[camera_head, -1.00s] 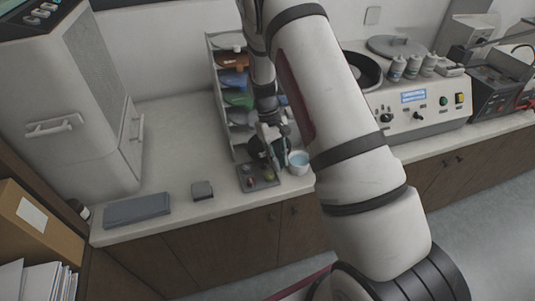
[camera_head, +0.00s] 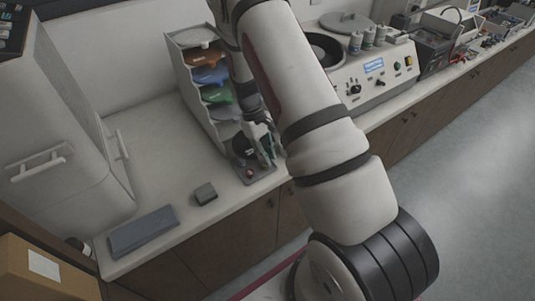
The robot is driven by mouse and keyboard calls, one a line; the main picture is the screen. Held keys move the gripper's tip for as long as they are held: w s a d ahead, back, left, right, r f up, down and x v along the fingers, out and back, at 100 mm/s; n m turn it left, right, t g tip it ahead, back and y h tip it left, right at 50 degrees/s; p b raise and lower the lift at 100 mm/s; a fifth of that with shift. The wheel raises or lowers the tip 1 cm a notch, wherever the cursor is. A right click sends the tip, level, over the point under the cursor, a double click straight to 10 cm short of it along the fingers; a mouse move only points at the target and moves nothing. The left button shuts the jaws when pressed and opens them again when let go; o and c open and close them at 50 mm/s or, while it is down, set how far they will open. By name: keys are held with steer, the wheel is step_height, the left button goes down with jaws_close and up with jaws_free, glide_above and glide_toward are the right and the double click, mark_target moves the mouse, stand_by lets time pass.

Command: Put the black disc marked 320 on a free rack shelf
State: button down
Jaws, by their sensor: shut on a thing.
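The black disc (camera_head: 241,146) shows as a dark round edge at my gripper (camera_head: 263,150). My gripper is shut on it, low in front of the rack, above a small grey tray. The disc's marking cannot be read. My arm hides the rack's right side.
The small tray (camera_head: 262,179) with little items sits under my gripper. A grey block (camera_head: 205,194) and a flat grey case (camera_head: 142,231) lie on the counter. A polishing machine (camera_head: 372,75) stands right of my arm. The counter left of the rack is clear.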

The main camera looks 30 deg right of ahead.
steer(key=shift+w+f+b, duration=0.65)
steer(key=shift+w+f, duration=0.2)
steer(key=shift+w, duration=0.25)
steer(key=shift+w+b, duration=3.85)
steer(key=shift+w, duration=2.45)
steer(key=shift+w+f+b, duration=0.15)
steer(key=shift+f+b, duration=0.25)
steer(key=shift+f, duration=0.3)
steer(key=c, duration=1.3)
jaws_free()
steer(key=shift+c, duration=0.2)
steer(key=v, duration=1.2)
steer(key=shift+f, duration=0.1)
